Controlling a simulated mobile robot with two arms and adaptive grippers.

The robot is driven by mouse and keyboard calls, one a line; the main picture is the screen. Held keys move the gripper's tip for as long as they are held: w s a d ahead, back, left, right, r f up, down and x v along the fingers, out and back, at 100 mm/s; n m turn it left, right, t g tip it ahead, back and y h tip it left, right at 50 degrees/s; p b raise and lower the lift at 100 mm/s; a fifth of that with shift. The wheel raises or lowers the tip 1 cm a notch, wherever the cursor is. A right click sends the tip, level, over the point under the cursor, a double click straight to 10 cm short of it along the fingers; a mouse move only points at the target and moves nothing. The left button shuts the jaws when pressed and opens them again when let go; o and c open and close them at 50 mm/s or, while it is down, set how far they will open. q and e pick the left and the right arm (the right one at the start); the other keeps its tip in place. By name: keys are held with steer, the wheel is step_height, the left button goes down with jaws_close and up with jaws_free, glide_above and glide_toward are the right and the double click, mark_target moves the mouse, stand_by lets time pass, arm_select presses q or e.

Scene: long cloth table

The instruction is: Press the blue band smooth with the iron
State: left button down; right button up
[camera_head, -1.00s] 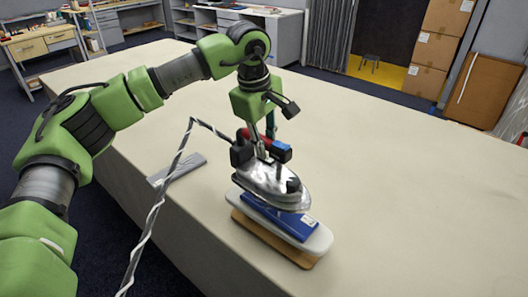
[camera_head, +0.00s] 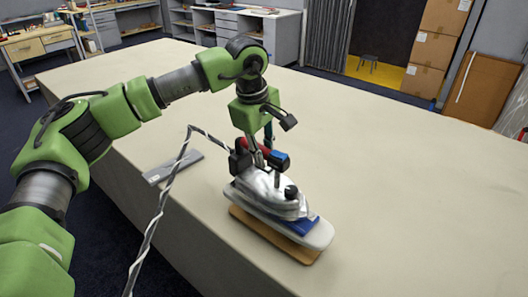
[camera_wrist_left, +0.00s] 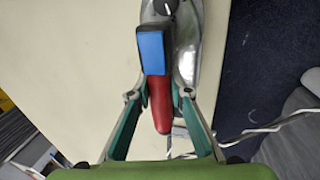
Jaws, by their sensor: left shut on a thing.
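The silver iron (camera_head: 265,190) has a red handle with a blue front part, which also show in the left wrist view, the red handle (camera_wrist_left: 160,108) between my fingers. My left gripper (camera_head: 262,150) is shut on the handle from above. The iron is low over the small ironing board (camera_head: 322,236), its sole at or very near the blue band (camera_head: 304,227); actual contact is hard to tell. Only the band's end past the iron's nose shows; the rest is hidden under the iron. My right gripper is not in view.
The board stands on a wooden base (camera_head: 270,236) near the table's front edge. A grey flat plate (camera_head: 173,167) lies left of it. The iron's striped cord (camera_head: 158,205) runs down over the table edge. The cloth table (camera_head: 400,170) is clear to the right.

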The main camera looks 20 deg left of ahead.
arm_select(q)
steer(key=shift+w+f, duration=0.1)
stand_by(0.7)
steer(key=shift+f+b, duration=0.4)
steer(key=shift+b, duration=0.15)
steer(key=shift+s+d+f, duration=0.1)
steer(key=shift+s+f, duration=0.15)
steer(key=shift+f, duration=0.1)
stand_by(1.4)
steer(key=shift+r, duration=0.2)
steer(key=shift+w+r+p, duration=0.25)
steer(key=shift+r+p, duration=0.35)
steer(key=shift+r, duration=0.35)
steer(key=shift+r+p, duration=1.5)
steer(key=shift+r, duration=1.15)
